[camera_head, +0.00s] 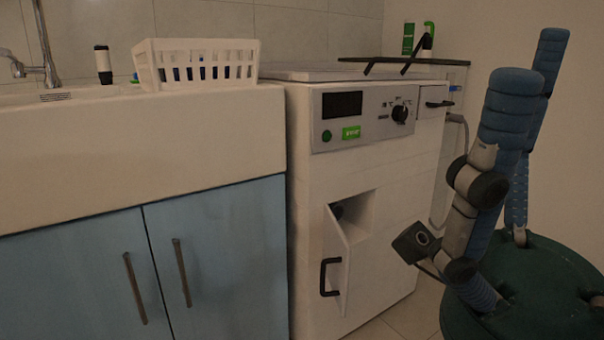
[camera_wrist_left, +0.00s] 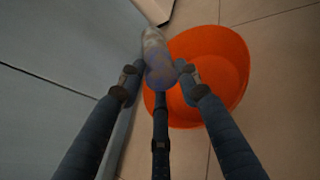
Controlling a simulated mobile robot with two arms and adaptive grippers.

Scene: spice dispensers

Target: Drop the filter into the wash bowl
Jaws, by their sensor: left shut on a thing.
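In the left wrist view, my left gripper (camera_wrist_left: 158,74) is shut on the filter (camera_wrist_left: 154,46), a greyish, elongated piece with a bluish, mottled near end. The orange wash bowl (camera_wrist_left: 233,50) sits on the tiled floor below. The filter overlaps the bowl's left edge in this view; its height above the bowl is hard to tell. The fingers and filter hide part of the bowl. Neither the filter nor the bowl shows in the head view. My right gripper cannot be made out there.
In the head view, the white washing machine (camera_head: 310,200) has a small lower door (camera_head: 337,262) standing open. Blue cabinets (camera_head: 215,250) with handles stand to its left. A white slatted basket (camera_head: 200,60) is on the counter. Floor tiles (camera_wrist_left: 275,110) are clear right of the bowl.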

